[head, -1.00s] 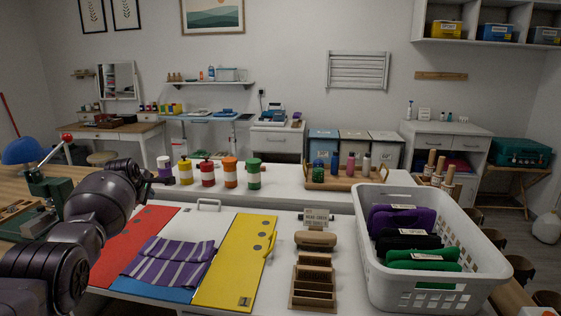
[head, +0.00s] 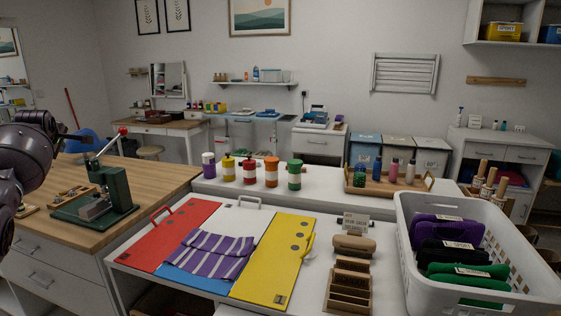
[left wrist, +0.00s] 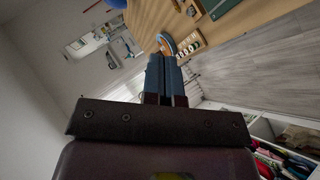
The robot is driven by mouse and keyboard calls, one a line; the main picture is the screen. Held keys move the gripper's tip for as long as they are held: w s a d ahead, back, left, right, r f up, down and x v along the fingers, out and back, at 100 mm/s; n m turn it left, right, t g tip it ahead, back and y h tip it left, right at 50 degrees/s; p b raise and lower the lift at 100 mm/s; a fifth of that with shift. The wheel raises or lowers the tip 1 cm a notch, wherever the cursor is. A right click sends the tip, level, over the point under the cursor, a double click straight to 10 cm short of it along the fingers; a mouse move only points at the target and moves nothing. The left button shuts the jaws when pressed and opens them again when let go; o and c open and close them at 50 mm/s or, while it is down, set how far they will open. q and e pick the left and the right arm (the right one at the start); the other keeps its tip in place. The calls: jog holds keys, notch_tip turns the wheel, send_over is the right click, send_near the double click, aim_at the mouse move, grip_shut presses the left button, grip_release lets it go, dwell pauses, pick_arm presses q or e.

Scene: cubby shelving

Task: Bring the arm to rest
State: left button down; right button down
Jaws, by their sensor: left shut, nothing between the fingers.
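My left arm is at the far left of the head view, with my left gripper (head: 76,138) raised above the wooden workbench (head: 165,181). The gripper's fingers are small and dark there, pointing right. In the left wrist view the two fingers of my left gripper (left wrist: 166,75) lie side by side, shut, with nothing between them. The gripper touches nothing that I can see. My right gripper is in neither view.
A green press (head: 108,195) stands on the workbench near my arm. A purple striped cloth (head: 208,255) lies across coloured boards on the white table. Several bottles stand behind it. A white basket (head: 478,290) with dark pouches is at the right.

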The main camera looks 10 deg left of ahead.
pick_arm(q)
jog(key=s+d+f+m+y, duration=0.1)
jog(key=s+f+m, duration=0.25)
jog(key=f, duration=0.25)
jog(key=s+f+m+t, duration=0.1)
jog(key=s+f+m, duration=0.1)
jog(key=f+m, duration=0.3)
jog(key=s+d+f+m+y, duration=0.1)
jog(key=s+f+m, duration=0.2)
jog(key=f, duration=0.4)
jog(key=s+d+f+m+t+h, duration=0.1)
jog(key=s+d+f+m+h, duration=0.1)
jog(key=s+d+f+m, duration=0.5)
jog(key=s+d+f+m+h, duration=0.2)
jog(key=s+d+f+m, duration=0.3)
jog(key=s+f, duration=0.35)
jog(key=s+d+f+m+g+h, duration=0.15)
jog(key=s+d+f+m, duration=0.25)
jog(key=s+d, duration=0.5)
jog(key=s+d+f+m+h, duration=0.35)
jog(key=s+d, duration=0.45)
jog(key=s, duration=0.4)
jog(key=d+f+n+t, duration=0.1)
jog(key=d+n, duration=0.3)
jog(key=d, duration=0.5)
jog(key=w+d+f+n, duration=0.1)
jog(key=d+f+n, duration=0.3)
jog(key=d, duration=0.4)
jog(key=shift+d+n+t, duration=0.35)
jog(key=shift+n, duration=0.35)
